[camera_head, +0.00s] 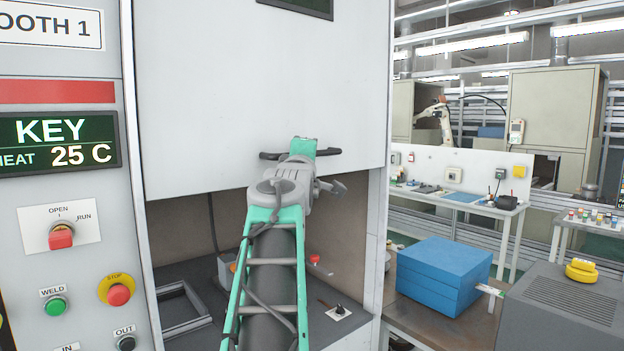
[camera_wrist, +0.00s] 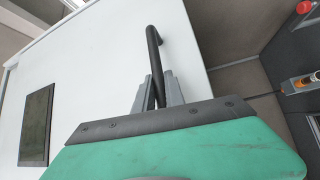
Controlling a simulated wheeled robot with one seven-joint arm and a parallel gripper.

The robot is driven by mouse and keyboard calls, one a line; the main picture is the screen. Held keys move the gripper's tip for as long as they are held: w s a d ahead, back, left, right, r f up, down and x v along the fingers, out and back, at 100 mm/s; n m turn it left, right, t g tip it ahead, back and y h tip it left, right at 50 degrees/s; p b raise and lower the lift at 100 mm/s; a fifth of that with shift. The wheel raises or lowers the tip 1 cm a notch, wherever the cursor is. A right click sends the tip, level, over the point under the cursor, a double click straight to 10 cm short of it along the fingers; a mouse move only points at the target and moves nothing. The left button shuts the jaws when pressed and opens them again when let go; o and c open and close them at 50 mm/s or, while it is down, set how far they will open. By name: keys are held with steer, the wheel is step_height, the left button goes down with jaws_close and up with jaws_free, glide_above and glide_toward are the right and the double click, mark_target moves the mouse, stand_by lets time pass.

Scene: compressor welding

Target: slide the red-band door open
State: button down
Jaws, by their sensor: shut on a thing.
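The red-band door (camera_head: 262,90) is a pale grey panel on the booth front. It is partly raised, with a dark opening below its lower edge. The red band (camera_head: 56,92) shows on the panel beside it, under the "BOOTH 1" sign. A black bar handle (camera_head: 325,153) sits low on the door; in the wrist view the handle (camera_wrist: 151,45) runs between the jaws. My gripper (camera_wrist: 158,92) is shut on this handle. In the head view my arm hides the middle of the handle and part of the opening.
The control panel to the left shows "KEY" and "25 C" on its display (camera_head: 60,142), with a red key switch (camera_head: 61,236) and several buttons. Inside the booth are a metal frame (camera_head: 180,312) and a small red button. A blue box (camera_head: 440,275) stands on a table to the right.

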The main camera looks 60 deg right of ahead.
step_height(320, 180, up, 14)
steer(key=p, duration=0.7)
steer(key=shift+r, duration=0.15)
steer(key=c, duration=1.4)
jaws_free()
steer(key=b+v, duration=0.3)
steer(key=v, duration=0.5)
steer(key=shift+b, duration=0.3)
